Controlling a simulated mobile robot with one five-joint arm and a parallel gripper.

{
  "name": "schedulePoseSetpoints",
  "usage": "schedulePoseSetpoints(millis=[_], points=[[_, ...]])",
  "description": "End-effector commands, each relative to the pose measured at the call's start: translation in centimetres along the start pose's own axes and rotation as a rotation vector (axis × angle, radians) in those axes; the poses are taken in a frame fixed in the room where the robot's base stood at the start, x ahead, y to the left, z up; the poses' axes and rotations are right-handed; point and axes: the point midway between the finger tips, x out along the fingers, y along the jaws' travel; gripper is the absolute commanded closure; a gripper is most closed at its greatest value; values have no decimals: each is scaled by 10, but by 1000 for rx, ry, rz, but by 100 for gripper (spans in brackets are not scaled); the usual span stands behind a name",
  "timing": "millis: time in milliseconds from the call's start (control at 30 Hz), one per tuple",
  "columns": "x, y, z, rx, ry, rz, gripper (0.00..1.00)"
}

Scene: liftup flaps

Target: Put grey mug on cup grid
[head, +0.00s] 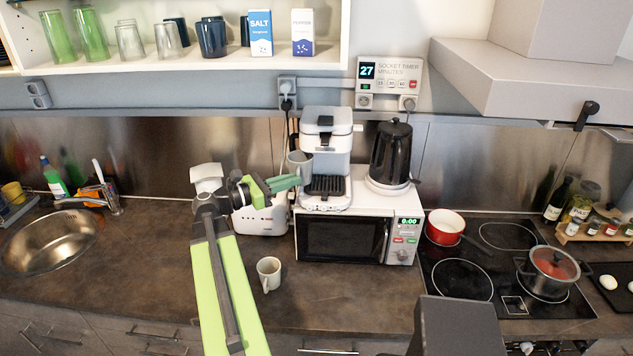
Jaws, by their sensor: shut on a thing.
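The grey mug (299,162) is at the tip of my gripper (291,181), just left of the coffee machine (326,145). My gripper's green fingers are shut on it, and it looks about upright. The cup grid (326,187) is the dark slatted tray at the foot of the coffee machine, which stands on the white microwave (360,232). The mug is to the left of the grid and higher in the picture. Its exact height and depth against the grid cannot be told from this one view.
A white toaster (261,215) stands behind my arm. A pale mug (268,272) stands on the counter (160,290) in front. A black kettle (391,152) is right of the coffee machine. A shelf (200,64) with glasses hangs above.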

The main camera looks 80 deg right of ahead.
Motion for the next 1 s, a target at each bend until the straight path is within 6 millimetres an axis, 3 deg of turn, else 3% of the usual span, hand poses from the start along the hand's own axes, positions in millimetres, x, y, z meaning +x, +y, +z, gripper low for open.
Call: schedulePoseSetpoints(millis=[100, 333, 700, 867, 1000], points=[[28, 1, 0, 0, -1, 0, 100], [67, 2, 0, 0, -1, 4, 100], [88, 2, 0, 0, -1, 5, 100], [88, 2, -35, 0, -1, 8, 100], [88, 2, -37, 0, -1, 8, 100]])
